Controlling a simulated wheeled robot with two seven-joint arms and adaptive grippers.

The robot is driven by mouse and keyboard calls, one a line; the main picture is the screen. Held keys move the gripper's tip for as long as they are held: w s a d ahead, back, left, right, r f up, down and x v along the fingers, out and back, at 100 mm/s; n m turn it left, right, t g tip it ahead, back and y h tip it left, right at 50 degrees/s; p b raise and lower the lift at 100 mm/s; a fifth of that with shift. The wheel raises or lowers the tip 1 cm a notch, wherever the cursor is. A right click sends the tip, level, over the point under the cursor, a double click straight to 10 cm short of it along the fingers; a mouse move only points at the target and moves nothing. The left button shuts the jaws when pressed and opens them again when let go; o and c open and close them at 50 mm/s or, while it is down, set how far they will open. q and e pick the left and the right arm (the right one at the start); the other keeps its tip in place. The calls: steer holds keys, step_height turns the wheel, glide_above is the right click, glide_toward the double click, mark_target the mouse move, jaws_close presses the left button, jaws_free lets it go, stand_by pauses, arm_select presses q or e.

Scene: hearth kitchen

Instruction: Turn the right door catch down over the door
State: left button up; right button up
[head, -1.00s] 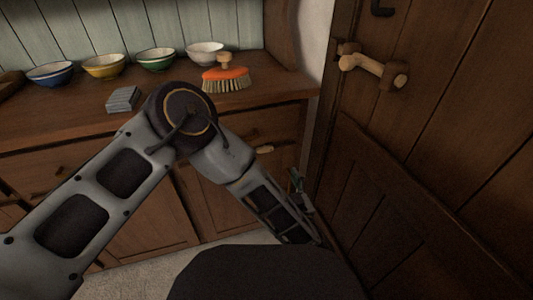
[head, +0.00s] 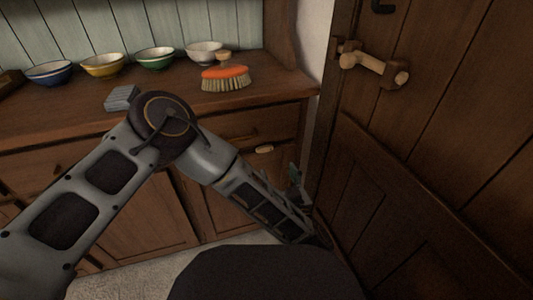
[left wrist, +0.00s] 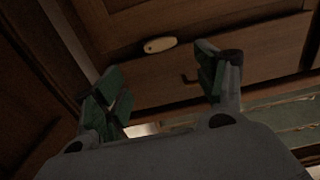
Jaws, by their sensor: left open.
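The right door catch is a small pale wooden oval (head: 264,150) on the dresser front, below the drawer and above the right cupboard door (head: 222,203). It lies nearly level. In the left wrist view the catch (left wrist: 160,45) shows beyond the fingers, between them in the picture and apart from both. My left gripper (left wrist: 160,72) is open and empty, with its two green-padded fingers spread. In the head view the left gripper (head: 297,182) is partly hidden by its own arm, low and to the right of the catch. The right gripper is out of view.
A tall brown door (head: 450,120) with a wooden latch (head: 375,64) stands close on the right. The dresser top (head: 160,98) holds several bowls, an orange brush (head: 225,74) and a grey folded cloth or block (head: 122,97). Pale floor shows below.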

mark_target(265, 149)
arm_select(q)
steer(key=b+x, duration=0.3)
steer(key=x, duration=0.6)
steer(key=shift+w+a+f, duration=0.1)
steer(key=shift+w+a, duration=0.1)
steer(key=shift+w, duration=0.1)
steer(key=shift+b+x, duration=0.3)
steer(key=shift+x, duration=0.7)
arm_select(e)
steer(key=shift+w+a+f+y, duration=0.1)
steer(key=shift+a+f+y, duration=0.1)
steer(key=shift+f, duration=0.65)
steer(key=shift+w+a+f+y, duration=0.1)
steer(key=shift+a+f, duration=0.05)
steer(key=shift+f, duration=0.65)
arm_select(q)
steer(key=c, duration=1)
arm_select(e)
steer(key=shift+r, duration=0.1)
